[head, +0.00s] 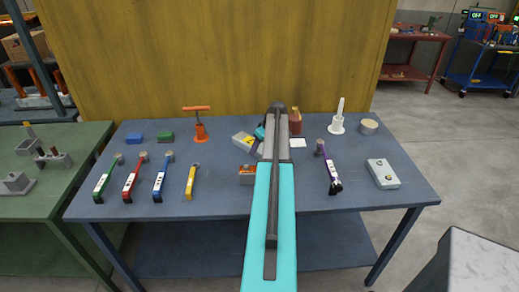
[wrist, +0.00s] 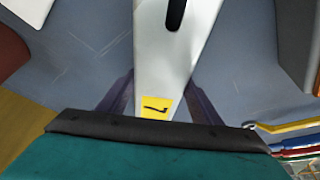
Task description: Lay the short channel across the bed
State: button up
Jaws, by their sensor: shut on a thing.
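A light grey, tapering piece (wrist: 160,50) with a yellow label and a dark slot is between my gripper's (wrist: 157,90) dark fingers in the wrist view. In the head view this pale piece (head: 240,138) shows just left of my gripper (head: 256,142), over the back middle of the blue table. I cannot tell whether it touches the tabletop, or for certain that it is the short channel. My gripper is shut on it. I cannot clearly pick out the bed.
Several coloured labelled handles, one yellow (head: 191,182), lie on the left. A yellow wall (head: 210,60) closes the back.

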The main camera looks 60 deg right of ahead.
aim_at(260, 146)
grip_shut()
jog(key=shift+d+r, duration=0.1)
jog(key=shift+r, duration=0.1)
jog(key=shift+r, duration=0.35)
notch_tip(260, 146, up, 9)
jog(key=b, duration=0.3)
dwell(0.8)
